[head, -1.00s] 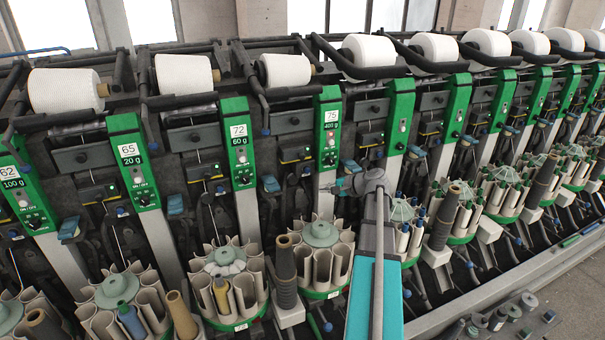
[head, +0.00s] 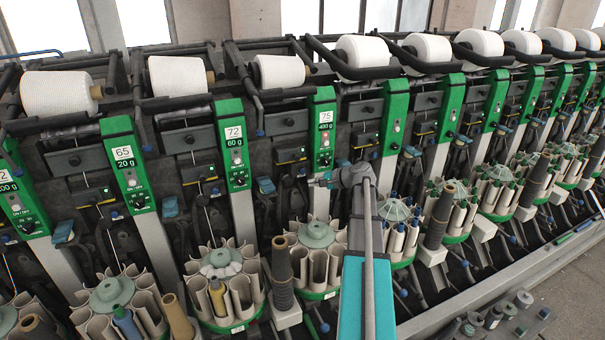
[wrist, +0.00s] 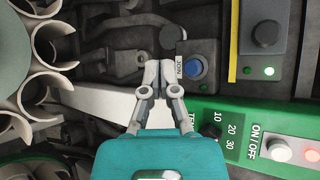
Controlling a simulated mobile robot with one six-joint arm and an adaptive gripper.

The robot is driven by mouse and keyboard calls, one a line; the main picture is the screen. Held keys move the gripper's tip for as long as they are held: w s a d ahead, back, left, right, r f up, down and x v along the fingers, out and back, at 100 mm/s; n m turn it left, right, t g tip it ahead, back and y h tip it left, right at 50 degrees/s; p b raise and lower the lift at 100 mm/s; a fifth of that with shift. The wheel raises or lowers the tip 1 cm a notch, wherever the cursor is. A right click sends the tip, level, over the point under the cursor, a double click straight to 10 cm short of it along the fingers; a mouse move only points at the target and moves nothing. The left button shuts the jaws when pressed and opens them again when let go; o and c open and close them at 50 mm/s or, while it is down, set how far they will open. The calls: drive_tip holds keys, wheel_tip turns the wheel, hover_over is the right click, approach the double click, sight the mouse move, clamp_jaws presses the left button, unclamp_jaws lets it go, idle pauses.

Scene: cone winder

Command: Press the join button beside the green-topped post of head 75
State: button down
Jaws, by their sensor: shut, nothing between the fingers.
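The green-topped post of head 75 (head: 325,140) stands near the middle of the head view, with a 75 and 400 g display. A post's green panel (wrist: 225,118) also shows at the lower right of the wrist view. There the blue round join button (wrist: 194,68) sits on a grey box beside the panel, with a JOIN label on its left. My gripper (wrist: 158,68) is shut and empty, its fingertips just left of the label and apart from the button in the picture. In the head view my gripper (head: 314,182) is at the lower part of the post.
A round magazine of pale tubes (head: 317,235) stands below my gripper. A dark grey cone (head: 281,272) is to its left. The neighbouring post of head 72 (head: 236,150) is further left. A black knob (wrist: 171,37) lies close above the fingertips in the wrist view.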

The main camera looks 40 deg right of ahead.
sight(301, 175)
drive_tip(key=shift+w+d, duration=0.25)
drive_tip(key=shift+w, duration=0.8)
drive_tip(key=shift+w+d, duration=0.25)
drive_tip(key=shift+w, duration=0.8)
drive_tip(key=shift+w, duration=0.2)
drive_tip(key=shift+w+d, duration=0.15)
drive_tip(key=shift+w, duration=0.1)
drive_tip(key=shift+w+d, duration=0.1)
drive_tip(key=shift+w, duration=0.35)
idle(1.0)
drive_tip(key=shift+s, duration=0.15)
drive_tip(key=shift+s+a, duration=0.25)
drive_tip(key=shift+s, duration=0.5)
idle(0.3)
drive_tip(key=shift+s+a, duration=0.2)
drive_tip(key=shift+s, duration=0.6)
drive_tip(key=shift+s+a, duration=0.2)
drive_tip(key=shift+s, duration=0.6)
drive_tip(key=shift+s+a, duration=0.2)
drive_tip(key=shift+s, duration=0.6)
